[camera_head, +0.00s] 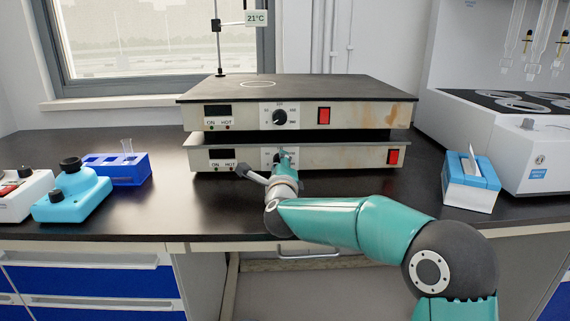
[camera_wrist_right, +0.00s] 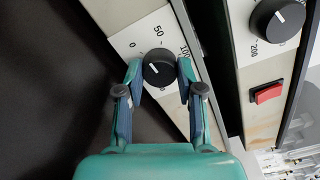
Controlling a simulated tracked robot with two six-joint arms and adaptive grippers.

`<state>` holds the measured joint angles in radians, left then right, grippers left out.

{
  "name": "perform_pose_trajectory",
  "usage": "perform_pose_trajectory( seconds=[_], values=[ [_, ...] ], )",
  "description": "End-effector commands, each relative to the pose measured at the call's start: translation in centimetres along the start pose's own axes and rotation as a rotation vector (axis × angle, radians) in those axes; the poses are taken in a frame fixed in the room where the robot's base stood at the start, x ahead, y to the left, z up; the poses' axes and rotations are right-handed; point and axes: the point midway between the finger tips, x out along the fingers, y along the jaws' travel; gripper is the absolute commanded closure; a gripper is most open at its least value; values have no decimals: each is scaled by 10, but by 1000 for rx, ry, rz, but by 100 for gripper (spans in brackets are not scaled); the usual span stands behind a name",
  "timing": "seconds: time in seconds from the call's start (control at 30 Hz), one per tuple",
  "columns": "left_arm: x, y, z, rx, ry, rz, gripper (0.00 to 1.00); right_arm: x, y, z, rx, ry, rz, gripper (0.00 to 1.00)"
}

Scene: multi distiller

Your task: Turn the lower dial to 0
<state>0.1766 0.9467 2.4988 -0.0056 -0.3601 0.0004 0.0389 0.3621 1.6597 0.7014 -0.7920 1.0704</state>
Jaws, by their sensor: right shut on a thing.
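The lower dial (camera_wrist_right: 160,68) is a black round knob with a white pointer line, on a pale plate marked 0, 50 and 100. In the right wrist view its pointer lies toward the left side of the knob, near the 0 side; the exact reading is hard to tell. My right gripper (camera_wrist_right: 159,80) has its two fingers on either side of the knob, shut on it. In the head view the right gripper (camera_head: 284,158) reaches the front of the lower hot plate (camera_head: 340,158) and mostly hides the dial. My left gripper is not in view.
The upper hot plate (camera_head: 360,115) sits directly above, with its own black dial (camera_head: 280,117) and red switch (camera_head: 324,116). The lower red switch (camera_head: 393,157) is to the right. A blue rack (camera_head: 118,170) stands left and a blue-white box (camera_head: 470,184) right.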

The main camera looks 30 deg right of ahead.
Motion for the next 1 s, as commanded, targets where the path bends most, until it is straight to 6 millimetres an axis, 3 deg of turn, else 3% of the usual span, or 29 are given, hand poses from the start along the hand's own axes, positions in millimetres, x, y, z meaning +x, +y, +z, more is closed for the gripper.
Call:
perform_pose_trajectory(
  seconds=[0.5, 1.0],
  values=[
    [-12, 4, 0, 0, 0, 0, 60, -2, 8, 3, -381, -11, 15, 98],
    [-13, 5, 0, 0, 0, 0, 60, -2, 10, 2, -454, -13, 16, 98]
  ],
)
